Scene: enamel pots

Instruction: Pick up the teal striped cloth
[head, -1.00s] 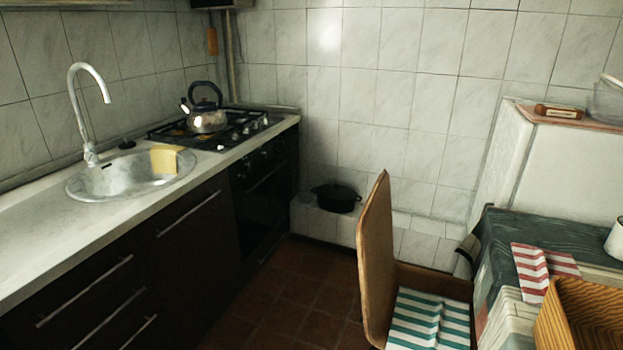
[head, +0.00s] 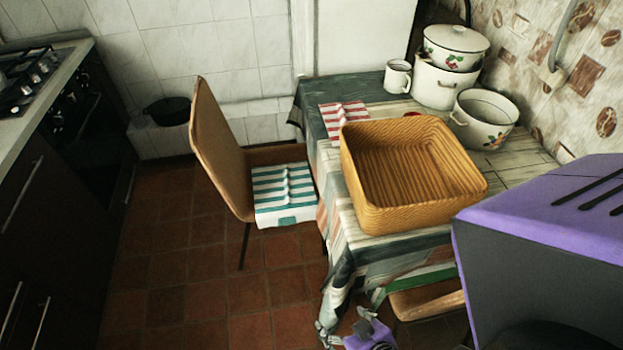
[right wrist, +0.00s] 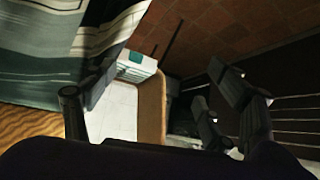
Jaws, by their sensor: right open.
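The teal striped cloth (head: 283,190), white with teal stripes, lies on the seat of a wooden chair (head: 218,150) beside the table. Its front part hangs over the seat edge. In the right wrist view, a small part of the cloth (right wrist: 136,66) shows between the fingers, beyond them. My right gripper (head: 346,330) is low at the bottom of the head view, nearer than the cloth and to its right. It is open and empty, and it also shows in the right wrist view (right wrist: 152,88) with its fingers spread. My left gripper is not in view.
The table (head: 345,228) has a draped tablecloth, a wicker basket (head: 374,210), a red striped cloth (head: 334,120), a mug (head: 398,77) and enamel pots (head: 484,120). A second chair (head: 428,300) is at the near side.

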